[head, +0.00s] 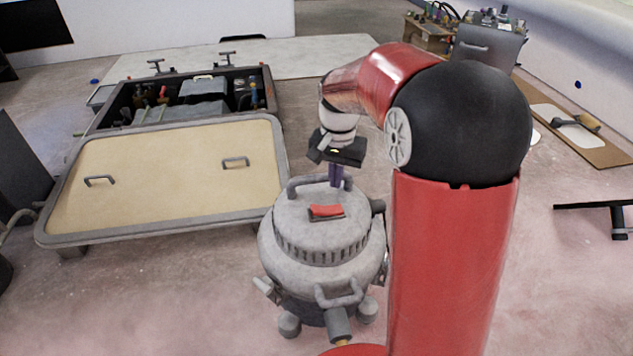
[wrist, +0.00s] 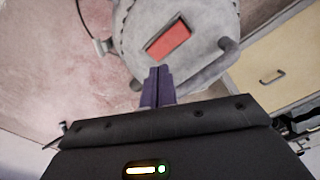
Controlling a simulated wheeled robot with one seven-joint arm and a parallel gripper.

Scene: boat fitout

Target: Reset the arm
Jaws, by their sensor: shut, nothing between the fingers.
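My gripper (head: 337,176) is shut and empty, its dark purple fingers side by side and pointing down. In the wrist view its fingertips (wrist: 159,72) show in front of the lid of a grey vacuum canister. In the head view this canister (head: 290,270) stands on the floor below my gripper, with a red switch (head: 326,211) on its lid. The fingers are near the lid's top handle (head: 300,184); I cannot tell whether they touch it. The red switch (wrist: 168,41) also shows in the wrist view. My red and black arm hides part of the canister's right side.
A beige hatch panel (head: 150,185) with two handles lies left of the canister. Behind it is an open box (head: 190,97) with machinery inside. A board with a tool (head: 578,122) lies at the right. The floor between is mostly clear.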

